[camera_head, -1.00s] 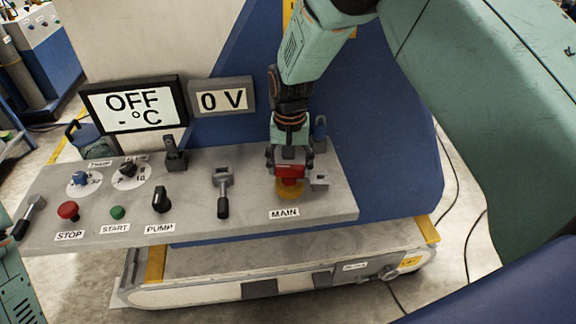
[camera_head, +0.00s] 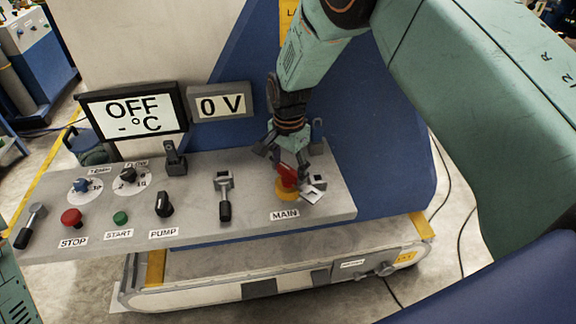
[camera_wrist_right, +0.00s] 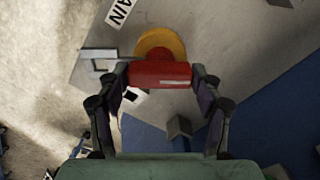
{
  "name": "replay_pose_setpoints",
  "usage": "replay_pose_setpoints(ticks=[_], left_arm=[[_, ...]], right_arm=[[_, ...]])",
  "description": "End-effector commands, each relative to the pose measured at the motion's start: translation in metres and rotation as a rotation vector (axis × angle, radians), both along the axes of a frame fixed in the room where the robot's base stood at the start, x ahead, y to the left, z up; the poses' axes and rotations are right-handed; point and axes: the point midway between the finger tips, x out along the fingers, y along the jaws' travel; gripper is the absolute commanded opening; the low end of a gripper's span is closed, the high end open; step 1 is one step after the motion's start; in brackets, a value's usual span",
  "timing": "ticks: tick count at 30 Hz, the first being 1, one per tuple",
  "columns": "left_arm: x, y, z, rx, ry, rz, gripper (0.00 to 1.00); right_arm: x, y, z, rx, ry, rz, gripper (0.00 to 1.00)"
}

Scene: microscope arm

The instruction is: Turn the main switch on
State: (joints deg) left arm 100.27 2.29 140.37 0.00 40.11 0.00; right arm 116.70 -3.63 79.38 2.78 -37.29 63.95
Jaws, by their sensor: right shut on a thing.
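The main switch is a red handle (camera_head: 287,174) on a yellow round base (camera_head: 287,190), above the MAIN label (camera_head: 284,215) on the grey panel. In the right wrist view the red handle (camera_wrist_right: 160,74) lies between both fingers, with the yellow base (camera_wrist_right: 160,43) behind it. My right gripper (camera_head: 288,166) is shut on the red handle and looks turned in the head view. A display (camera_head: 133,108) reads OFF and a smaller one (camera_head: 221,101) reads 0 V. My left gripper is not in view.
The grey panel (camera_head: 260,225) also carries a lever (camera_head: 224,205) left of the switch, a black PUMP knob (camera_head: 163,204), a green START button (camera_head: 120,218) and a red STOP button (camera_head: 71,218). A grey bracket (camera_head: 315,192) sits right beside the switch.

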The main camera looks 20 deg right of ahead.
Motion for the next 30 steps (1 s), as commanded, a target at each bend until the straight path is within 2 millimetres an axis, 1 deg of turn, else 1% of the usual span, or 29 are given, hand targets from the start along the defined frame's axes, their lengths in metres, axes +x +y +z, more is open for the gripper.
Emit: replay_pose_setpoints(ticks=[9, 15, 21, 30], left_arm=[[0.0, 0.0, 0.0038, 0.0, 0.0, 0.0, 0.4], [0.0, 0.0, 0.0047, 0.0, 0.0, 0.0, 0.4], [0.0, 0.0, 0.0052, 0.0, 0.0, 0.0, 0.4], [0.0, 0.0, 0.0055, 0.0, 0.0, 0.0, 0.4]], right_arm=[[-0.0008, 0.0007, -0.0008, -0.001, 0.0, -0.294, 0.09], [-0.001, 0.0006, -0.001, -0.001, 0.0, -0.449, 0.09], [-0.0011, 0.0004, -0.0012, -0.001, 0.001, -0.563, 0.09], [-0.0014, 0.0003, -0.0015, -0.002, 0.002, -0.646, 0.09]])
